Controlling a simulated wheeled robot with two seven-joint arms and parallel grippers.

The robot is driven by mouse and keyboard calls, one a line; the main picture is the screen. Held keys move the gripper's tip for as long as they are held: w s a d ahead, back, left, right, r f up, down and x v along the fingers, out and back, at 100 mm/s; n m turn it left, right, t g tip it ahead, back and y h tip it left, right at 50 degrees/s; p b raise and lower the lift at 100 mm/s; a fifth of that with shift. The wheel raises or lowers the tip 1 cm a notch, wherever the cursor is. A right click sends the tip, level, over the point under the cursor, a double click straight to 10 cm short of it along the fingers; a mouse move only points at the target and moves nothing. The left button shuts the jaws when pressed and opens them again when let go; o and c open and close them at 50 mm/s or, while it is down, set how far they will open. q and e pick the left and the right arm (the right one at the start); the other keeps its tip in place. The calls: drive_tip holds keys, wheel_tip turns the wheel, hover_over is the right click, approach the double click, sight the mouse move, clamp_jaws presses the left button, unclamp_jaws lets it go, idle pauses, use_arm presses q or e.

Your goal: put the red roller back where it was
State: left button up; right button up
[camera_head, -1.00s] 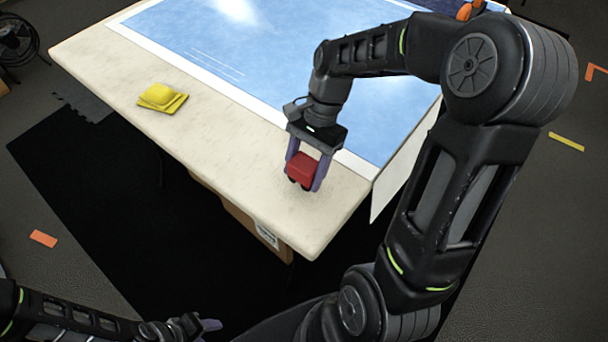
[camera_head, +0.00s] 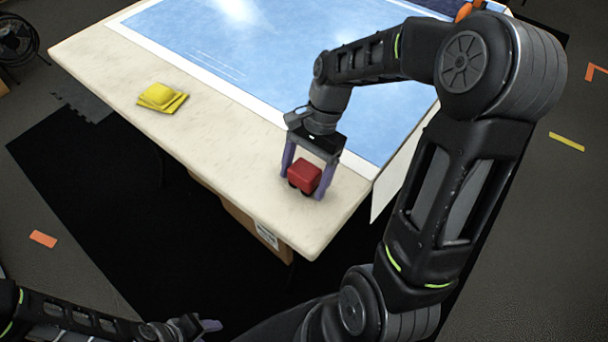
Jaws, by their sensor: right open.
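The red roller (camera_head: 304,175) is a small red block with dark ends low down. It rests on the bare pale strip of the table (camera_head: 235,150), near the table's near right corner. My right gripper (camera_head: 304,180) is above and around it, with its purple fingers open on either side. A gap shows between the fingers and the roller. My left gripper (camera_head: 208,326) is low at the bottom edge, away from the table, and its fingers are too small and overlapped to read.
A blue film sheet (camera_head: 260,60) with a white border covers most of the table. A fan (camera_head: 18,38) stands at the far left.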

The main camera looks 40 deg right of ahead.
drive_tip(key=shift+r, duration=0.25)
drive_tip(key=p+v, duration=0.1)
drive_tip(key=v, duration=1.1)
drive_tip(key=shift+w+f, duration=0.1)
